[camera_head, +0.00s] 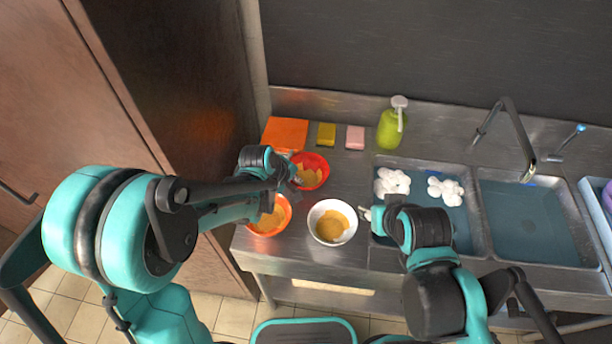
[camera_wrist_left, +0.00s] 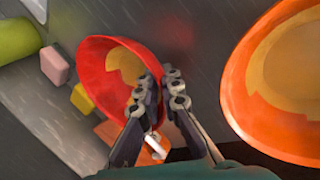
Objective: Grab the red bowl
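The red bowl (camera_head: 322,162) stands on the steel counter with yellowish food in it. It also shows in the left wrist view (camera_wrist_left: 95,62). My left gripper (camera_head: 290,178) is at the bowl's left rim. In the left wrist view its fingers (camera_wrist_left: 163,85) are close together, one on the inner side of the rim and one outside, and look shut on the rim. The exact contact is partly hidden by the fingers. My right gripper (camera_head: 372,214) is beside the white bowl, near the sink's left edge; its fingers are too small to read.
An orange bowl (camera_head: 284,222) and a white bowl (camera_head: 317,231) with food stand nearer the front edge. An orange block (camera_head: 284,133), yellow sponge (camera_head: 326,134), pink sponge (camera_head: 355,138) and green soap bottle (camera_head: 390,130) line the back. The sink (camera_head: 470,235) is at right.

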